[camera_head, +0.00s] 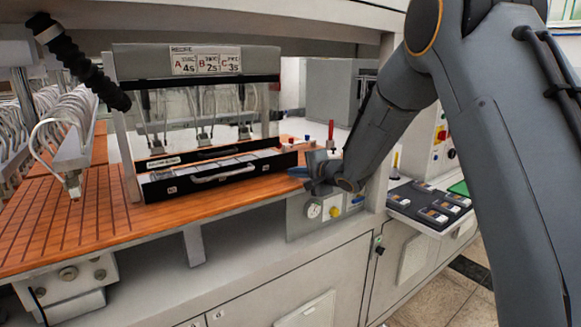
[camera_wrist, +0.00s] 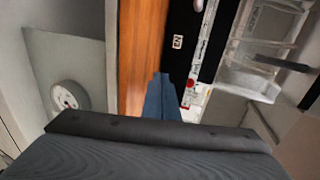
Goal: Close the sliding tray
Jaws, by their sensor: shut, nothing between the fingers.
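The sliding tray (camera_head: 165,187) has a long black front panel with a pale bar handle (camera_head: 224,174). It stands out in front of the clear-windowed test box, on the orange bench top, with pale contents showing behind its front panel. My gripper (camera_head: 292,172) is just beyond the tray's right end, low over the bench's front edge. In the wrist view my blue fingertips (camera_wrist: 160,78) are together and empty. They are beside the tray's black front panel (camera_wrist: 180,65), with orange bench top on their other side. I cannot tell whether they touch the panel.
The grey box (camera_head: 196,60) labelled A, B, C stands behind the tray. A red-topped post (camera_head: 331,131) stands behind my gripper. A black parts tray (camera_head: 430,207) is at right. Bare orange bench (camera_head: 80,220) lies left.

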